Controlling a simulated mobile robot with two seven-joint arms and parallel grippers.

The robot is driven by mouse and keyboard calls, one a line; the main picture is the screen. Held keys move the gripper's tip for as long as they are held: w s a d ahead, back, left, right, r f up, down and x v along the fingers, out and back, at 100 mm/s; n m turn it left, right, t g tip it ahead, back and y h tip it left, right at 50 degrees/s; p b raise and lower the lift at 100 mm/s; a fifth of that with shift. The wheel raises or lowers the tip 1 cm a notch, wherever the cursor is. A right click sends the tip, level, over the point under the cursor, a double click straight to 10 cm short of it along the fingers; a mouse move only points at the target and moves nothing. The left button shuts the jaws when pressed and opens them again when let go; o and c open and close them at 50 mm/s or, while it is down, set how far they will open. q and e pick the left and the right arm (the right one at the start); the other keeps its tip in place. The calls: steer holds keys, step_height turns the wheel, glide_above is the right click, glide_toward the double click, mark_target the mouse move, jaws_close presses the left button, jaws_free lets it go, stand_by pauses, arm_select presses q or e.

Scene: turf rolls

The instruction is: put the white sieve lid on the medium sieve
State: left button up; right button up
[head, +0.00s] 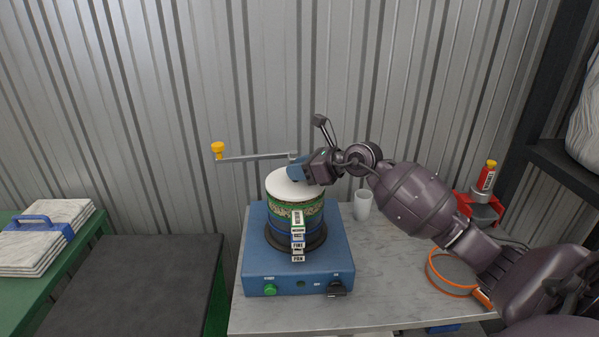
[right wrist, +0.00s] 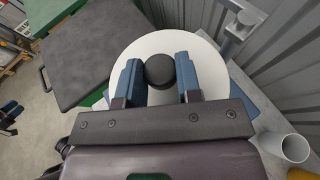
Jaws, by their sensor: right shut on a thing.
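The white sieve lid (head: 290,188) is a round disc over the top of the sieve stack. A black knob (right wrist: 160,71) stands up from the lid (right wrist: 210,52) in the right wrist view. My right gripper (head: 297,171) has its blue fingers shut on this knob; the fingers also show in the right wrist view (right wrist: 160,82). The stack (head: 283,214) has green and blue bands and several small tags, with a medium tag (head: 298,229) among them. The lid looks level and very close to the stack; I cannot tell whether it rests fully on it.
The stack stands on a blue shaker machine (head: 262,270) with a clamp bar (head: 255,157) behind it. Corrugated wall stands behind.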

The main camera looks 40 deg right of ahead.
steer(key=shift+f, duration=0.6)
steer(key=shift+f, duration=0.1)
steer(key=o, duration=1)
steer(key=shift+s+d, duration=0.2)
steer(key=shift+s, duration=0.05)
steer(key=shift+r+b+v, duration=0.15)
steer(key=shift+b+v, duration=0.3)
steer(key=shift+v, duration=2.4)
steer(key=shift+r+b+v, duration=0.1)
steer(key=shift+b+v, duration=0.3)
steer(key=shift+v, duration=2.5)
